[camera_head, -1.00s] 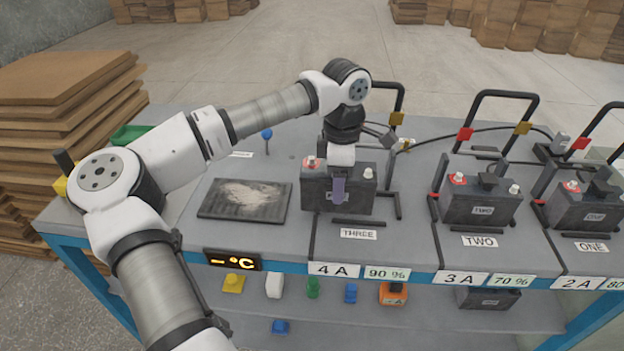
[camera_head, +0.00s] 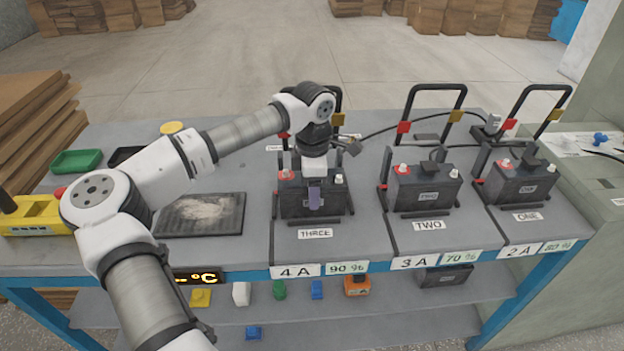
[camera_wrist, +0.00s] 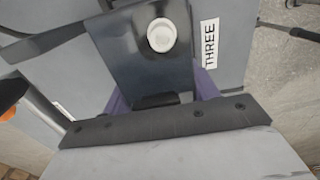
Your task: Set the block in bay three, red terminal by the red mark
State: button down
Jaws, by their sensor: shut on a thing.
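The block, a dark battery (camera_head: 292,202), is upright in bay three behind the THREE label (camera_head: 315,233). Its red terminal (camera_head: 285,173) is at the left and its pale terminal (camera_head: 338,179) at the right. The red mark (camera_head: 283,135) is on the left side of the bay's black frame, behind the red terminal. My gripper (camera_head: 315,192) is shut on the block from above, with purple fingers. I cannot tell whether the base rests fully on the bay floor.
Bays two and one to the right hold batteries (camera_head: 428,190) and (camera_head: 520,185) under black frames. A cable runs behind them. A dark stained tray (camera_head: 202,214) lies left of bay three. A green tray (camera_head: 76,161) and yellow device (camera_head: 32,216) stand further left.

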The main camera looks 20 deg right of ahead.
jog(key=shift+c, duration=2.1)
grip_release()
notch_tip(320, 180, up, 8)
jog(key=shift+f+b, duration=0.2)
jog(key=shift+b, duration=0.45)
jog(key=o, duration=0.4)
jog(key=shift+r, duration=0.1)
